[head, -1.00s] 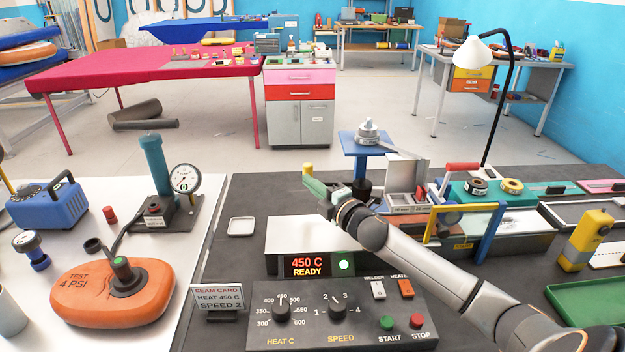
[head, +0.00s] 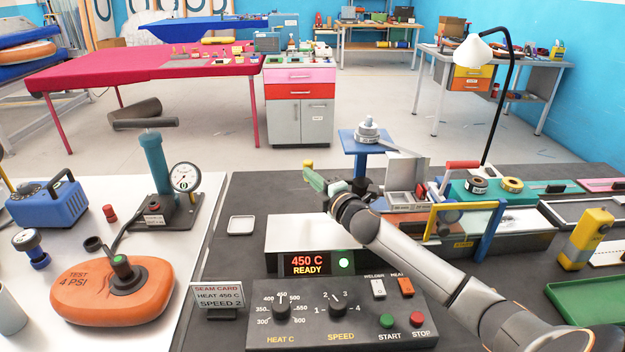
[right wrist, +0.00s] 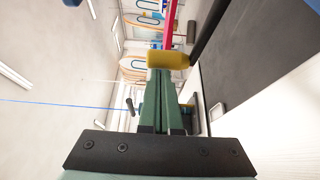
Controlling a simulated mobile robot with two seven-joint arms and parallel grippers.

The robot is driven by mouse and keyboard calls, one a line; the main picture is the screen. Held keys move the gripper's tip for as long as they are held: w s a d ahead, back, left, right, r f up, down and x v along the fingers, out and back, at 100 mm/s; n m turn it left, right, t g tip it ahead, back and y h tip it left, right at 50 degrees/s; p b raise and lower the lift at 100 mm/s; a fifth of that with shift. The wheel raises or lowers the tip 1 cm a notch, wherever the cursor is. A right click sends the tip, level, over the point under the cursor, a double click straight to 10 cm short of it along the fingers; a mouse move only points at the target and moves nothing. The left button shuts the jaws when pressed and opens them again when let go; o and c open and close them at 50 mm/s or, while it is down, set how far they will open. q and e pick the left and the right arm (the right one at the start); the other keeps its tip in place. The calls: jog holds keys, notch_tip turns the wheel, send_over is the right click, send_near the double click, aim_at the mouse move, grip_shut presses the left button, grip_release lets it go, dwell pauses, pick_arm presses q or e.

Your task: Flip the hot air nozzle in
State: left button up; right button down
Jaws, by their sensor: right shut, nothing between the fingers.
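My right gripper (head: 314,180) has green fingers and is shut and empty, above the back of the white-topped welder unit (head: 300,235). A small yellow knob (head: 308,164) shows right at its fingertips. In the right wrist view the yellow knob (right wrist: 168,60) lies across the ends of the closed fingers (right wrist: 163,85), and I cannot tell whether they touch it. A dark rod (right wrist: 208,35) shows beside the knob. I cannot make out the hot air nozzle itself; my right arm covers part of that area. My left gripper is not in view.
The display (head: 310,263) reads 450 C READY with a green light. The control panel (head: 345,312) stands in front. A blue stand (head: 366,143), a yellow-and-blue frame (head: 465,207) and a lamp (head: 475,50) are to the right. The dark bench left of the gripper is mostly clear.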

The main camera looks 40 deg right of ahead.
aim_at(312, 162)
jog(key=w+m+h+b, duration=0.1)
jog(key=w+d+m+h+b, duration=0.1)
jog(key=h, duration=0.1)
jog(key=w+m+g+h+b, duration=0.1)
jog(key=shift+w+d+f+h, duration=0.15)
jog(key=shift+w+d+h, duration=0.05)
jog(key=shift+d+h, duration=0.2)
jog(key=shift+w+d+m+h+b, duration=0.15)
jog(key=shift+w+m+h+b, duration=0.2)
jog(key=shift+h, duration=0.25)
jog(key=shift+w+d+m+g+h+b, duration=0.65)
jog(key=shift+m+h+b, duration=0.2)
jog(key=shift+h+b, duration=0.2)
jog(key=shift+w+d+m+g+h+b, duration=0.15)
jog(key=shift+d+m+g+h+b, duration=0.15)
jog(key=shift+g+h+b, duration=0.05)
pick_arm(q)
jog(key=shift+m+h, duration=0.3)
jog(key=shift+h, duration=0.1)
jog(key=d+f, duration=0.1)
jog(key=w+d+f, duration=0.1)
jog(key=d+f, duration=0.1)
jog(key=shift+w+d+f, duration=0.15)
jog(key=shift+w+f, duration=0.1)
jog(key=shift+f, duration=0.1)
pick_arm(e)
jog(key=shift+d+r, duration=0.1)
jog(key=shift+r, duration=0.15)
